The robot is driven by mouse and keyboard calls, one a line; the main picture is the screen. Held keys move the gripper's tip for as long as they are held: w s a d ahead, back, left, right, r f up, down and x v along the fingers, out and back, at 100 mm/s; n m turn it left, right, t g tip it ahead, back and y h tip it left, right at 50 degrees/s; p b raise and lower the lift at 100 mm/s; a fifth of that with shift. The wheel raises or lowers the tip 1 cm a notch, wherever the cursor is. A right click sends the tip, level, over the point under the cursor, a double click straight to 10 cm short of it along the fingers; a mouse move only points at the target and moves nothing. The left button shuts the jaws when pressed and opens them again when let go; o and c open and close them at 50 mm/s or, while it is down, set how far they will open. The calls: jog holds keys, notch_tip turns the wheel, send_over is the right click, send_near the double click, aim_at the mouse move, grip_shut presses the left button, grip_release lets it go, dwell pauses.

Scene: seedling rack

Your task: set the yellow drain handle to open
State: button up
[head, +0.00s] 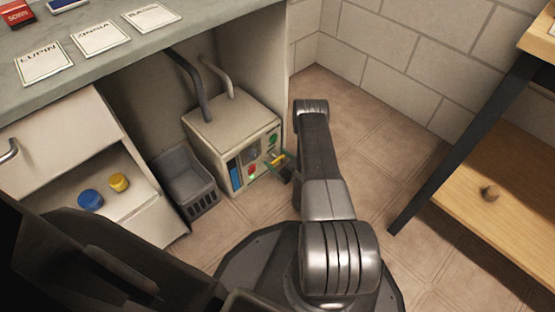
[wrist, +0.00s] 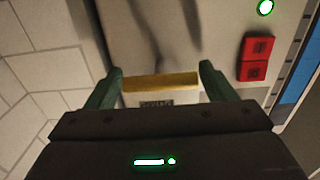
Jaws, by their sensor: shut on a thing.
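The yellow drain handle (wrist: 160,82) is a short bar on the front of a beige box unit. In the wrist view it lies crosswise between the two green fingers of my gripper (wrist: 160,74), which is shut on it end to end. In the head view the yellow handle (head: 278,158) is small, at the lower right of the unit's front (head: 238,176), and my gripper (head: 284,168) is at it, partly hidden by my arm. A small dark label (wrist: 156,103) is beside the handle; its text is not readable.
The unit's front also carries a red switch (wrist: 256,58), a green light (wrist: 265,7) and a blue strip (wrist: 297,75). A grey basket (head: 186,180) stands left of the unit under the counter (head: 110,60). Hoses (head: 186,85) rise behind. A wooden table (head: 500,200) stands right.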

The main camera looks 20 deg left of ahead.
aim_at(279, 160)
jog(key=v, duration=0.3)
jog(key=shift+s+d+p, duration=0.1)
jog(key=shift+d+p, duration=0.2)
jog(key=shift+p, duration=0.05)
jog(key=shift+s+d, duration=0.2)
jog(key=shift+d, duration=0.05)
jog(key=o, duration=1.3)
jog(key=shift+d, duration=0.1)
jog(key=shift+d, duration=0.1)
